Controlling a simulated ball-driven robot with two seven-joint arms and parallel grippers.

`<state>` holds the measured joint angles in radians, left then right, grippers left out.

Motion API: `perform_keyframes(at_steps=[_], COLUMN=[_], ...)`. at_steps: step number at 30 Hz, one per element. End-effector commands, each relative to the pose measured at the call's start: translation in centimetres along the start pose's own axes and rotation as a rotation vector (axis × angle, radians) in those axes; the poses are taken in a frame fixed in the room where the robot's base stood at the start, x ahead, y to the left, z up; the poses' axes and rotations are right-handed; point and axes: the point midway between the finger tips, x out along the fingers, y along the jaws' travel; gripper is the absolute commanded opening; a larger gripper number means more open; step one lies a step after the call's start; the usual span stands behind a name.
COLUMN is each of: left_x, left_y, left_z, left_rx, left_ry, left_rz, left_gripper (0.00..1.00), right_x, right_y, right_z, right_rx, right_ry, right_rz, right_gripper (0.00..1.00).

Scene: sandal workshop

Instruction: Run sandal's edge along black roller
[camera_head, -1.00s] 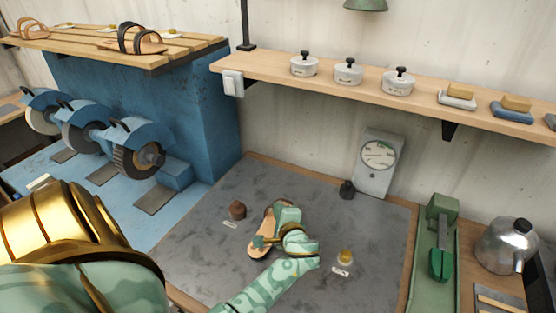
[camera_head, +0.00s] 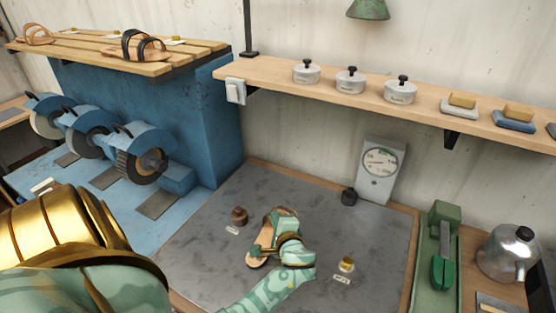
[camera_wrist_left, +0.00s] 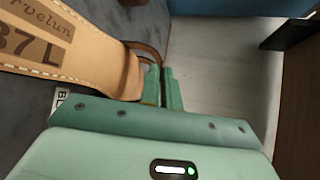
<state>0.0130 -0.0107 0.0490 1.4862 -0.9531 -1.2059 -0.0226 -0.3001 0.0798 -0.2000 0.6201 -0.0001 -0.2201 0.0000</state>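The tan sandal (camera_head: 263,247) is over the grey mat (camera_head: 210,270) in the middle of the head view. My left gripper (camera_head: 283,222) is at it and hides part of it. In the left wrist view the sandal's sole (camera_wrist_left: 75,50), marked 37 L, is at the upper left. A brown strap runs to my left gripper's close-set fingers (camera_wrist_left: 162,88), which look shut on it. Whether the sandal touches the mat is unclear. A small black roller pot (camera_head: 349,196) stands at the back of the mat, right of the sandal and apart from it. My right gripper is not in view.
A brown pot (camera_head: 239,215) stands left of the sandal and a yellow one (camera_head: 347,264) to its right. A dial gauge (camera_head: 381,170) stands behind. Blue grinding machines (camera_head: 140,150) are at left, a green tool (camera_head: 442,255) and a kettle (camera_head: 508,252) at right.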

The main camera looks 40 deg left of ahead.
Motion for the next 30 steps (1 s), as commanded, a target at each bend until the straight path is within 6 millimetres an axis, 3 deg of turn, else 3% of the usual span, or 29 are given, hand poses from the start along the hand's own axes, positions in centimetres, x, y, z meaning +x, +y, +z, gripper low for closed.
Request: perform_keyframes(at_steps=[30], left_x=[-0.8], left_y=[0.6], left_z=[1.3], left_rx=[0.005], left_ry=[-0.002], left_rz=[0.003], left_gripper=[0.00], right_x=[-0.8], right_y=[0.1], right_z=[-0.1], right_rx=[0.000], right_ry=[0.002], right_rz=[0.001], right_gripper=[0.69])
